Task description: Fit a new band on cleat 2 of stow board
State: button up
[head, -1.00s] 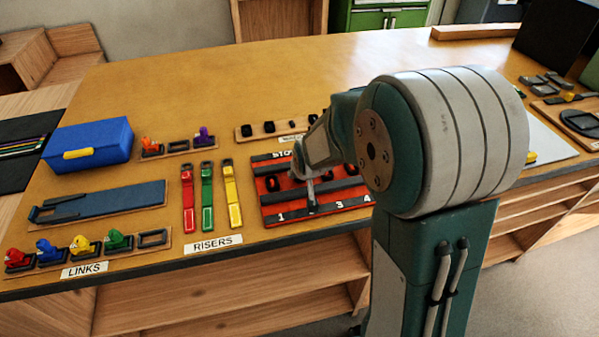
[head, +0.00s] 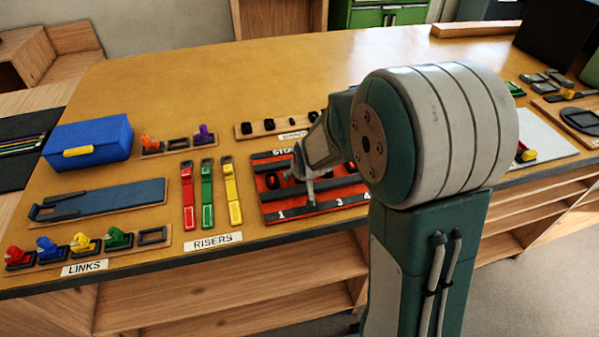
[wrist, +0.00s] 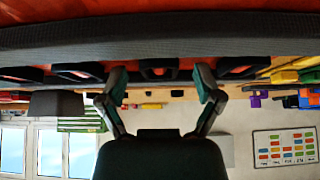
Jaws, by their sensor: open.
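The stow board (head: 270,218) is red with black bars and lies near the table's front edge. Its numbers 1, 3 and 4 show; number 2 is hidden behind my gripper (head: 311,195). A black band-like loop (head: 272,181) stands on its left part. In the wrist view my gripper (wrist: 160,88) has its two fingers spread wide and nothing is held. A black loop with a red centre (wrist: 158,70) appears between the fingertips there, and others stand in line with it. I cannot tell whether cleat 2 bears a band, nor whether the fingers touch anything.
A wooden strip with several black pieces (head: 246,129) lies behind the board. Red, green and yellow risers (head: 207,200) lie to its left. A blue box (head: 90,142), a blue slab (head: 110,200) and a links rack (head: 83,244) are farther left. The table's back middle is clear.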

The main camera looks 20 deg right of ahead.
jog(key=v, duration=1.2)
jog(key=s+r, duration=0.3)
jog(key=s, duration=0.7)
jog(key=s+r+g, duration=0.1)
jog(key=s+r, duration=0.3)
jog(key=s, duration=0.6)
jog(key=shift+r, duration=0.25)
